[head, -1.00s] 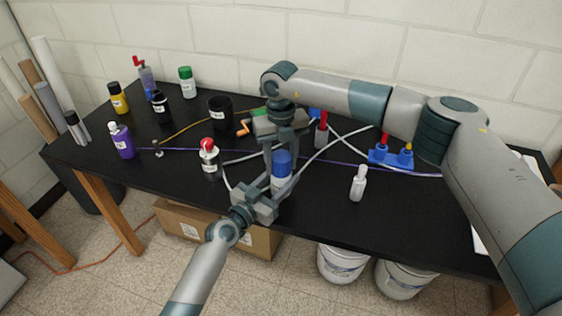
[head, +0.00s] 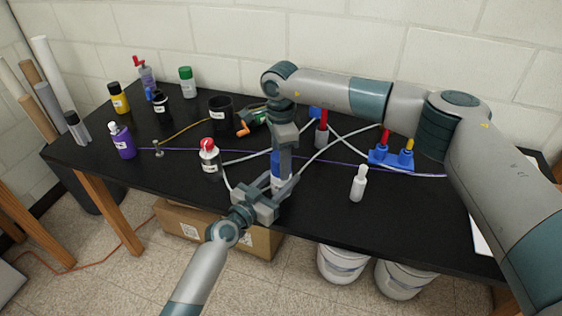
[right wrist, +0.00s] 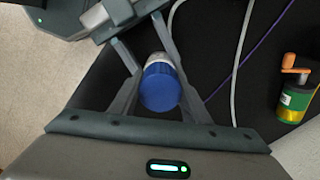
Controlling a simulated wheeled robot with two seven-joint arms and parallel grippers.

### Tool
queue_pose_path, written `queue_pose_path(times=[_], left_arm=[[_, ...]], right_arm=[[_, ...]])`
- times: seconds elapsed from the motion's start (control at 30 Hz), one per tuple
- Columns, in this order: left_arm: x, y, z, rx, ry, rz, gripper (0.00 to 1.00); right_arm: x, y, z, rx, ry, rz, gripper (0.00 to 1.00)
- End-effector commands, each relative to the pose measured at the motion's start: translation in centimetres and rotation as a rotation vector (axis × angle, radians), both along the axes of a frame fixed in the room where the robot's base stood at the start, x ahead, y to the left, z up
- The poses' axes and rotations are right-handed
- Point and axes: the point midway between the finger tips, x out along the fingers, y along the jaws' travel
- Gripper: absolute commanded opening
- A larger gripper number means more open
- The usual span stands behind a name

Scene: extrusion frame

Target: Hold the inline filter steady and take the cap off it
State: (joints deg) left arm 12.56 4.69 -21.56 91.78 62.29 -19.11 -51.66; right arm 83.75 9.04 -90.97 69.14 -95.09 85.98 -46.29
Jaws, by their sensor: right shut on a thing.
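The inline filter (head: 276,185) stands upright near the table's front edge, with a white body and a blue cap (head: 275,163). In the right wrist view I look down on the round blue cap (right wrist: 160,90), with a little of the white body (right wrist: 157,59) showing beyond it. My right gripper (head: 283,166) comes down from above and is shut on the cap; one finger hides much of it in the head view. My left gripper (head: 281,184) reaches in from the front, low down, with its fingers on both sides of the white body, shut on it.
A white-and-red bottle (head: 209,157) stands left of the grippers, and a small white bottle (head: 359,184) to the right. Behind are a black cup (head: 220,110), an orange-handled crank device (right wrist: 296,98) and a blue stand (head: 391,159). Cables cross the table.

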Motion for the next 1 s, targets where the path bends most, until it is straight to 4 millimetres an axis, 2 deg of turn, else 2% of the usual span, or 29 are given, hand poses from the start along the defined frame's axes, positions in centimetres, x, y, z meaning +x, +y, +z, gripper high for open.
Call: queue_pose_path(times=[0.2,0.4,1.0], left_arm=[[-0.02,0.03,-0.07,0.001,0.001,0.0,0.0],[-0.02,0.02,-0.07,0.001,0.001,0.0,0.0],[-0.02,0.01,-0.07,0.001,0.001,0.0,0.0]], right_arm=[[0.02,-0.06,0.05,-0.001,0.0,0.328,0.16],[0.02,-0.06,0.08,-0.001,0.0,0.565,0.16],[0.01,-0.05,0.08,0.0,0.0,0.582,0.16]])
